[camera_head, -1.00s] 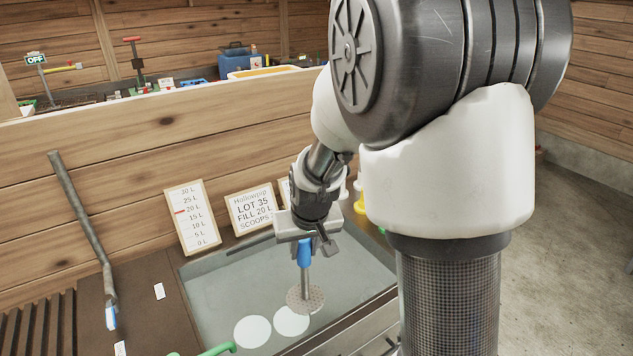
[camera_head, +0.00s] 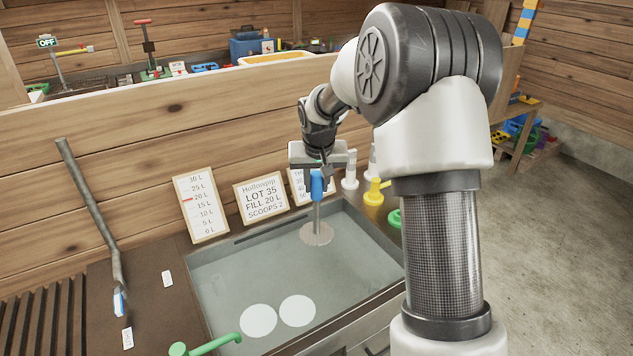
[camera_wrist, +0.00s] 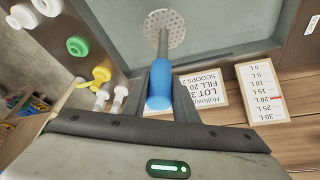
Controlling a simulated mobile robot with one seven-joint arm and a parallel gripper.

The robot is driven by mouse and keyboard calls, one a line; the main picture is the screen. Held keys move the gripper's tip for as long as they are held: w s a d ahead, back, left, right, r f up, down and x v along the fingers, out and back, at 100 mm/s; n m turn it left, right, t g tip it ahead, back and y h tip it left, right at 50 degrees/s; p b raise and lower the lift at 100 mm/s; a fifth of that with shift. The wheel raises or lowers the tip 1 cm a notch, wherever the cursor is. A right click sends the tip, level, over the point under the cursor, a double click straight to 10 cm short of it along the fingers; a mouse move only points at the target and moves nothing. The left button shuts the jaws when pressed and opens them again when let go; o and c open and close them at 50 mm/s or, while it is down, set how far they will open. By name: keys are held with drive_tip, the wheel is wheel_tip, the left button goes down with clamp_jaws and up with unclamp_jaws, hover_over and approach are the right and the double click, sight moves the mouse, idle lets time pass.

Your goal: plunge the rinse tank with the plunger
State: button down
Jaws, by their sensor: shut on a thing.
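The plunger (camera_head: 317,233) has a blue handle, a thin metal shaft and a perforated round disc at its lower end. My gripper (camera_head: 316,180) is shut on the blue handle, and the plunger hangs upright with the disc down. In the wrist view the blue handle (camera_wrist: 160,88) sits between the two fingers, with the disc (camera_wrist: 164,27) beyond. The rinse tank (camera_head: 215,310) is a grey rectangular basin. The disc shows over its back right part; I cannot tell whether it touches the water.
Two white discs (camera_head: 258,321) show in the front of the tank. A green tap (camera_head: 215,345) is at the front left. Signs, including the litre scale (camera_head: 200,205), stand behind. A yellow pump bottle (camera_head: 374,192) and white bottles (camera_head: 350,172) stand at the right. A long-handled tool (camera_head: 100,215) leans left.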

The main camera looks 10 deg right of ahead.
sight(317, 195)
wheel_tip(317, 195, down, 17)
drive_tip(key=b, duration=1.1)
wheel_tip(317, 195, down, 6)
drive_tip(key=r+b, duration=0.1)
drive_tip(key=b, duration=0.3)
drive_tip(key=shift+r+p, duration=1.45)
drive_tip(key=shift+r, duration=1.15)
wheel_tip(317, 195, up, 13)
drive_tip(key=p, duration=0.8)
idle(0.8)
